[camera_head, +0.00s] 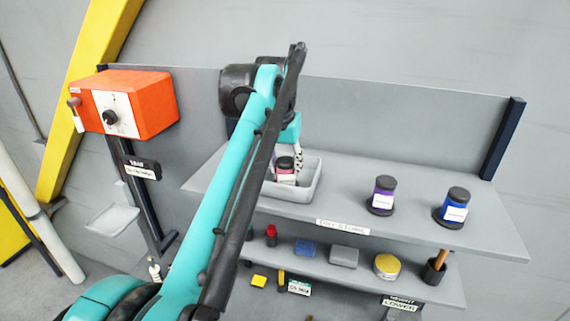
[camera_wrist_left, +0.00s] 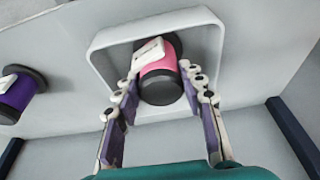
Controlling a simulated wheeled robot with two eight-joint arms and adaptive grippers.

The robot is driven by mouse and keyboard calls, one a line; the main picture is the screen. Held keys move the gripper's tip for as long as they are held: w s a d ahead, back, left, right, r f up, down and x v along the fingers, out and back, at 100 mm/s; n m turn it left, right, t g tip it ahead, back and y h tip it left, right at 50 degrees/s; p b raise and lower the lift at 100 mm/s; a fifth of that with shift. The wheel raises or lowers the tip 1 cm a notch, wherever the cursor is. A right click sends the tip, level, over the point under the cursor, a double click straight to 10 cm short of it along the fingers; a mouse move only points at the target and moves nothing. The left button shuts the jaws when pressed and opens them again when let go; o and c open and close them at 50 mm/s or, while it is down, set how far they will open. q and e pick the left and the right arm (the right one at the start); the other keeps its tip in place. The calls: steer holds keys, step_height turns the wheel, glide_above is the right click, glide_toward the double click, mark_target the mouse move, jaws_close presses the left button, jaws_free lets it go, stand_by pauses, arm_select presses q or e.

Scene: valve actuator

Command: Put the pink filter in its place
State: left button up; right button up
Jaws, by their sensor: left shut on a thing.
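The pink filter (camera_head: 286,171) has dark end caps and a white label. It is in the grey tray (camera_head: 314,184) on the upper shelf. My left gripper (camera_head: 288,158) comes down over it from above, with its fingers partly hidden by my own arm. In the left wrist view, the fingers of my left gripper (camera_wrist_left: 159,76) are shut on the pink filter (camera_wrist_left: 160,60), one on each side. The rim of the tray (camera_wrist_left: 221,62) surrounds it there. I cannot tell whether the filter touches the tray floor. My right gripper is not in view.
A purple filter (camera_head: 383,195) and a blue filter (camera_head: 454,207) stand on the upper shelf (camera_head: 340,208) to the right. The lower shelf holds small items, including a yellow round tin (camera_head: 387,266). An orange box (camera_head: 125,104) with a knob stands on a post at left.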

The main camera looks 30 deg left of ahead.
arm_select(q)
steer(key=o, duration=0.8)
steer(key=shift+f, duration=0.15)
steer(key=o, duration=0.4)
steer(key=shift+r, duration=0.2)
steer(key=v, duration=1.2)
